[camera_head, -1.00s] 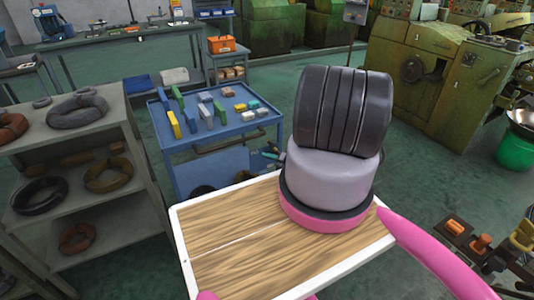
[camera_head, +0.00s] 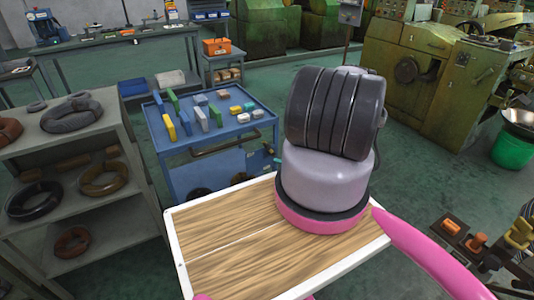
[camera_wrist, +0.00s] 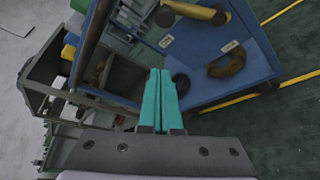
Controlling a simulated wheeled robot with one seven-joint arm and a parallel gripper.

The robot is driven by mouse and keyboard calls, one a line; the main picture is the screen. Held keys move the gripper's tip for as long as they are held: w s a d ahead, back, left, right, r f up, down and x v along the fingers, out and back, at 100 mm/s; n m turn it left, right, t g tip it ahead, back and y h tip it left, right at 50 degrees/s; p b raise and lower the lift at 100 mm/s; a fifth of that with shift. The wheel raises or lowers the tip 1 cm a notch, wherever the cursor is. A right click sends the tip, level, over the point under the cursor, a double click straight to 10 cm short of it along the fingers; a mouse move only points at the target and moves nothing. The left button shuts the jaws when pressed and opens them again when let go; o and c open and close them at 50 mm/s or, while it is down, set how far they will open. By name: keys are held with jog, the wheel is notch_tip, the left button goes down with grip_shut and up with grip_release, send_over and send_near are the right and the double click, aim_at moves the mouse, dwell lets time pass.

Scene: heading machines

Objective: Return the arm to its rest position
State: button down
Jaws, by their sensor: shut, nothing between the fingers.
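My gripper (camera_wrist: 162,98) shows in the wrist view as two teal fingers pressed together, with nothing between them. It points toward a blue cart (camera_wrist: 215,65) with a yellow handle and a ring-shaped part on its lower shelf. In the head view my arm's dark ribbed joint and pale base stand over my wooden-topped tray. A small teal bit of my gripper (camera_head: 277,161) shows just left of my arm, beside the blue cart (camera_head: 203,142); the rest is hidden behind my arm.
A grey shelf (camera_head: 100,180) with coiled rings stands at the left. The blue cart's top holds several coloured blocks. Green machines (camera_head: 432,75) stand at the back right, with a green bucket (camera_head: 512,152) near them. Green floor between cart and machines is clear.

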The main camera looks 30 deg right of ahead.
jog(key=w+a+r+n+g+y, duration=0.1)
jog(key=w+r+n+g+y, duration=0.3)
jog(key=r, duration=0.7)
jog(key=a+r+n+g, duration=0.2)
jog(key=a+r+n, duration=0.35)
jog(key=r, duration=0.55)
jog(key=a+r+n+g, duration=0.2)
jog(key=a+r+n, duration=0.3)
jog(key=r, duration=0.5)
jog(key=a+r+n+g, duration=0.25)
jog(key=r+n, duration=0.35)
jog(key=r, duration=0.5)
jog(key=s+a+r+n+h, duration=0.3)
jog(key=s+a+r+n, duration=0.35)
jog(key=s+r, duration=0.35)
jog(key=s+a+r+n+h, duration=0.3)
jog(key=s+a+r+n, duration=0.2)
jog(key=s+r+n, duration=0.5)
jog(key=s+r+n+t+h, duration=0.1)
jog(key=s+r+t, duration=0.3)
jog(key=s, duration=0.5)
jog(key=shift+d+r+n+h, duration=0.25)
jog(key=shift+r+n+h, duration=0.15)
jog(key=shift+r+h, duration=0.25)
